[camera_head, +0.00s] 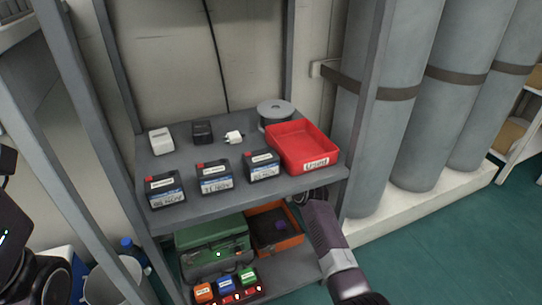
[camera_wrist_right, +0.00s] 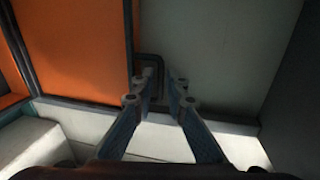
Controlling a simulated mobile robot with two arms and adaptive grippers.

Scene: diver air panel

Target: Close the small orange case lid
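The small orange case (camera_head: 294,240) is on the lower shelf, under the upper shelf's front edge. Its inside shows, with a small purple item (camera_head: 280,225) in it, so it stands open. The lid is hard to make out in the head view. My right gripper (camera_head: 307,196) is by the case's far right corner, under the upper shelf. In the right wrist view an orange panel (camera_wrist_right: 82,45) with a dark edge fills the left. A dark loop (camera_wrist_right: 149,58) is at its edge. My right fingertips (camera_wrist_right: 165,78) are narrowly apart, the left one overlapping the loop; contact is unclear.
A green case (camera_head: 210,238) is left of the orange case. A row of coloured labelled blocks (camera_head: 226,284) is in front. The upper shelf (camera_head: 190,212) holds batteries, a red bin (camera_head: 327,164) and a spool (camera_head: 276,108). A shelf post (camera_head: 358,130) and grey cylinders (camera_head: 400,60) are right.

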